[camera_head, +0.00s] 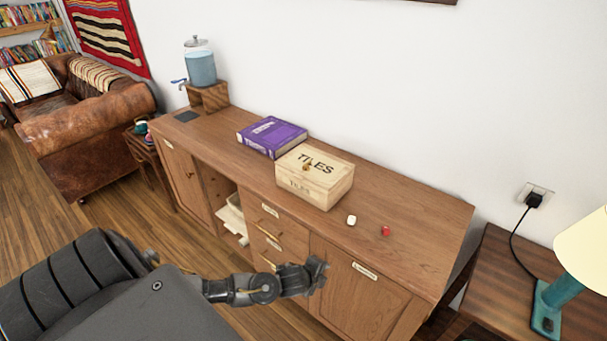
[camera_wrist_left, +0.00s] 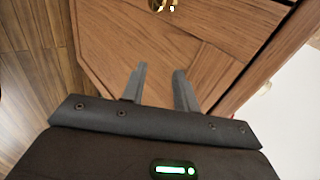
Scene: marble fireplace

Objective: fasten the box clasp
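A light wooden box marked TILES (camera_head: 325,188) sits on the sideboard with its lid down. A small brass clasp (camera_head: 307,166) shows near the lid's front edge; whether it is fastened is too small to tell. My left gripper (camera_head: 318,270) is in front of the sideboard, below the top and to the front of the box, apart from it. In the left wrist view its two fingers (camera_wrist_left: 160,85) are spread with nothing between them, facing the cabinet front. My right gripper is not seen.
The wooden sideboard (camera_head: 420,215) carries a purple book (camera_head: 272,135) beside the box, a white piece (camera_head: 351,220), a red piece (camera_head: 385,231) and a water dispenser (camera_head: 200,68). A side table with a lamp (camera_head: 585,250) stands at the right.

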